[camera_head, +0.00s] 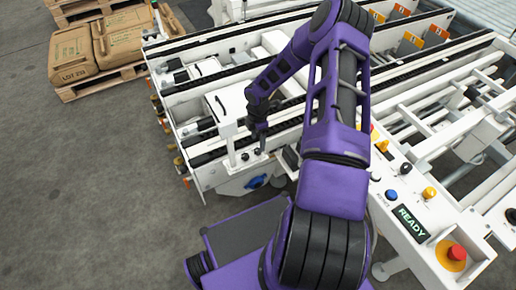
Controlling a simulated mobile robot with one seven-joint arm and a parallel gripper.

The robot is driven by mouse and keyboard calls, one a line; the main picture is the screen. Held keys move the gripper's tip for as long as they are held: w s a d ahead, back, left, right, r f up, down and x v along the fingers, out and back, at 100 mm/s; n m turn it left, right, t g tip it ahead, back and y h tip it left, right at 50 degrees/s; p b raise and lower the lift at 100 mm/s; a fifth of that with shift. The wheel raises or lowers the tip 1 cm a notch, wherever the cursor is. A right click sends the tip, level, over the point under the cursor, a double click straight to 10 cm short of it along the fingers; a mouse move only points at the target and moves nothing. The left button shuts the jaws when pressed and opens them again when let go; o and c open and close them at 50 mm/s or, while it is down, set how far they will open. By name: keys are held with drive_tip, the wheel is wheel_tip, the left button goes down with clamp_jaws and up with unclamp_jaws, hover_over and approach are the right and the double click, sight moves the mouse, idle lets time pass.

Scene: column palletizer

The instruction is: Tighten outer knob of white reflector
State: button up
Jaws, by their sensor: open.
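My gripper (261,149) hangs at the end of my purple arm, pointing down at the near end of the white conveyor frame (215,175). It is open, though its fingers look small and dark here. Small dark knobs (245,156) sit on the white end plate just left of the fingertips. A white upright bracket (226,124) stands just behind them; I cannot tell for sure whether it is the white reflector. Which knob is the outer one is not clear, and contact between fingers and knob cannot be made out.
A blue handle (257,181) sits below the knobs. A control panel (423,225) with a READY display and a red stop button (456,253) is at right. Brown sacks (73,54) lie on pallets at upper left. The grey floor (80,190) at left is clear.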

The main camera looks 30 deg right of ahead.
sight(258, 150)
wheel_tip(258, 150, down, 5)
drive_tip(key=shift+f, duration=0.1)
idle(0.3)
clamp_jaws()
